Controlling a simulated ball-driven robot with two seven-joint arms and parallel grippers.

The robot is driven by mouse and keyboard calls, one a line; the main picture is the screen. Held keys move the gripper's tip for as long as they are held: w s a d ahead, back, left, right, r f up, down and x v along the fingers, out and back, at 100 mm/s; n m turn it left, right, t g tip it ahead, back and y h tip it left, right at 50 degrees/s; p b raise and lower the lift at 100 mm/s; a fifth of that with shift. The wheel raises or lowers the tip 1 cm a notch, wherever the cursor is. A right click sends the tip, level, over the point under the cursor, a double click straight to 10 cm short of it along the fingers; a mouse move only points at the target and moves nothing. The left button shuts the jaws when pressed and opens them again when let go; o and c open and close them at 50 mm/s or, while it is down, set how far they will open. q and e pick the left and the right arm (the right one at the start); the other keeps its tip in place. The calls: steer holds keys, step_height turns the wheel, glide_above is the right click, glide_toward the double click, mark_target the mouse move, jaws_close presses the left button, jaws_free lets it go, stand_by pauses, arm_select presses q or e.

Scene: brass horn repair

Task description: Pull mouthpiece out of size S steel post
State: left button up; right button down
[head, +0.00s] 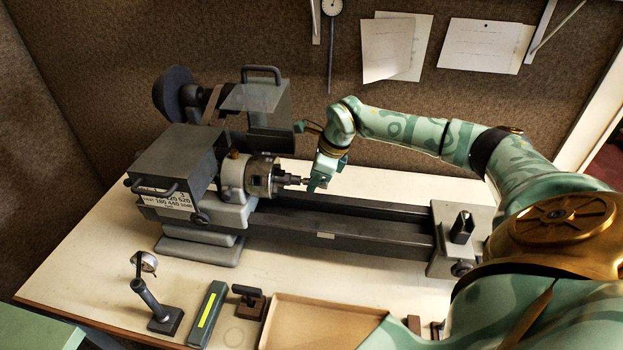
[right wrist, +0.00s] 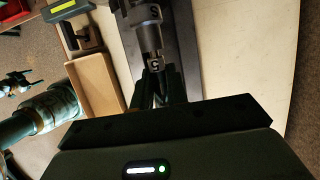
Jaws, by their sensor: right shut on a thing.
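The steel post (head: 290,179) sticks out to the right from the lathe chuck (head: 258,177). My right gripper (head: 318,183) is at the free end of the post. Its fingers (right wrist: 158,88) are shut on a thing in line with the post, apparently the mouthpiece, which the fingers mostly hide. I cannot tell how far it sits on the post. A small green arm end of mine (right wrist: 20,84) shows at the left; its jaws are unclear.
The lathe bed (head: 340,225) runs right to an end block (head: 460,235). In front lie a tan tray (head: 320,328), a dark holder (head: 249,301), a green box with a yellow strip (head: 207,316) and a gauge stand (head: 152,298). Bare bench lies between bed and tray.

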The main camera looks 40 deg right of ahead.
steer(key=s+d, duration=0.2)
steer(key=s, duration=0.1)
steer(key=shift+s+d, duration=0.25)
steer(key=shift+d, duration=0.1)
steer(key=shift+r, duration=0.1)
stand_by(0.3)
steer(key=s+a+r+p, duration=0.3)
steer(key=a+r+p, duration=0.1)
steer(key=r+p, duration=0.1)
steer(key=shift+p, duration=0.6)
steer(key=shift+f, duration=0.15)
